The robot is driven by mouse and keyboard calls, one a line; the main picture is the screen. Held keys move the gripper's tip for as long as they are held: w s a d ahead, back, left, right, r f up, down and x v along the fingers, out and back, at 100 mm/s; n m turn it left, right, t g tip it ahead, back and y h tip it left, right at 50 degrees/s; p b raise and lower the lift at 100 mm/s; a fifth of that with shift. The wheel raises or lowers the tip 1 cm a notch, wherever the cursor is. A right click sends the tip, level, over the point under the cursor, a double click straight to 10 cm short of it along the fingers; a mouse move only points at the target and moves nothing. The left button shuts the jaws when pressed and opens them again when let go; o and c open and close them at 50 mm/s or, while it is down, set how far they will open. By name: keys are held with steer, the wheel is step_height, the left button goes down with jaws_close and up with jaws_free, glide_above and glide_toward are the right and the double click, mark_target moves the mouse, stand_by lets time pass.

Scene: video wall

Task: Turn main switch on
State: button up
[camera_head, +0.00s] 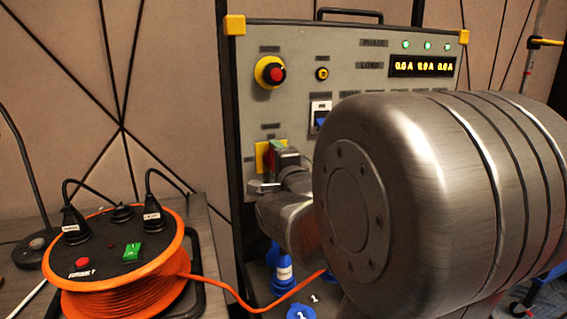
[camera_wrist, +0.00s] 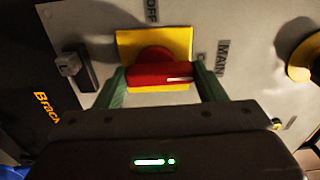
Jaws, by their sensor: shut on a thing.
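The main switch has a red handle (camera_wrist: 148,75) on a yellow plate (camera_wrist: 128,44), with "MAIN" and "OFF" printed beside it in the wrist view. The handle lies across that picture. My gripper (camera_wrist: 160,85) has a green finger at each end of the handle and is shut on it. In the head view, the yellow plate (camera_head: 260,157) shows at the panel's lower left. My gripper (camera_head: 276,160) reaches it from the right and hides most of the switch there.
The grey panel (camera_head: 345,55) also bears a red emergency button (camera_head: 277,74), three lit green lamps and a display (camera_head: 422,66) reading 0.0 A. An orange cable reel (camera_head: 120,265) stands at the lower left, its cable running right below my arm. Blue sockets (camera_head: 284,275) sit under the switch.

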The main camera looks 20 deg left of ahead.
steer(key=shift+m, duration=0.3)
steer(key=o, duration=1)
steer(key=shift+p+v, duration=0.95)
steer(key=shift+v, duration=5.95)
steer(key=b+x, duration=0.2)
steer(key=x, duration=1.2)
